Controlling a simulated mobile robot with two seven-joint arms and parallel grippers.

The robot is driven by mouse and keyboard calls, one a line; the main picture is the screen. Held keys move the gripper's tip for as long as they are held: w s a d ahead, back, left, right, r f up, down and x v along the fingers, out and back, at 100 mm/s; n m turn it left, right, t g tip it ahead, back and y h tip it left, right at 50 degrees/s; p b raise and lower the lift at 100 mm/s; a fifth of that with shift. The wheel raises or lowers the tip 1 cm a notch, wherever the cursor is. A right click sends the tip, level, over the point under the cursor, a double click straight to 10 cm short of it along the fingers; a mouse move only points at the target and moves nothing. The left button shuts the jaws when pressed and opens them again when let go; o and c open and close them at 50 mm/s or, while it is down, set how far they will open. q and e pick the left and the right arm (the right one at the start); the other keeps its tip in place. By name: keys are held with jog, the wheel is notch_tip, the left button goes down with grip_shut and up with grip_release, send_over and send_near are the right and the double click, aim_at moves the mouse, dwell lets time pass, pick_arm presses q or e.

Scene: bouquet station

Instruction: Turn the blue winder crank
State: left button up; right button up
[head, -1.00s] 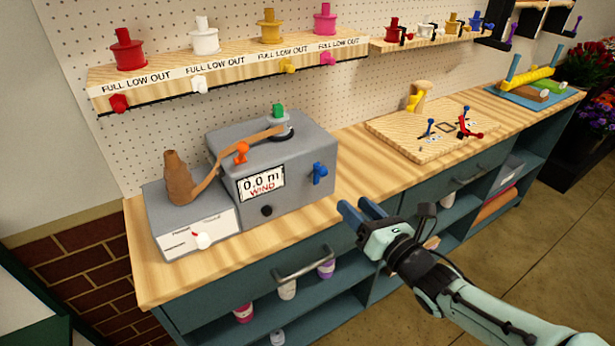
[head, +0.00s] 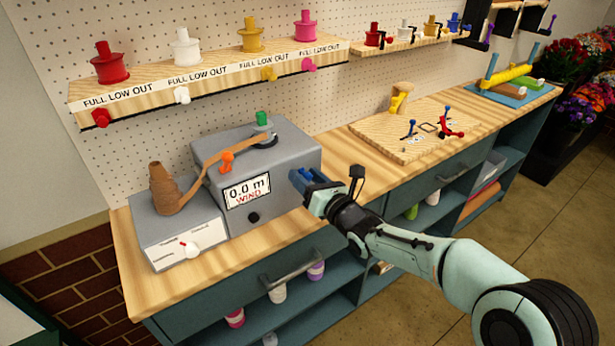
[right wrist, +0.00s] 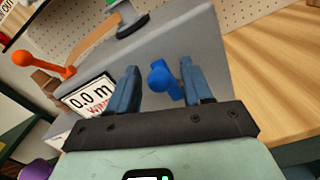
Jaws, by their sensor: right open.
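The blue winder crank (right wrist: 163,80) sits on the front face of the grey winder box (head: 283,152). In the head view the crank is hidden behind my right gripper (head: 306,182). In the right wrist view the crank lies between the two blue fingers of my right gripper (right wrist: 158,85), which are open with a gap on the crank's left side. I cannot tell whether the right finger touches it. The winder display (head: 247,190) reads 0.0 m WIND. My left gripper is not in view.
A drawer handle (head: 295,268) juts out below.

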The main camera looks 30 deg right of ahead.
grip_shut()
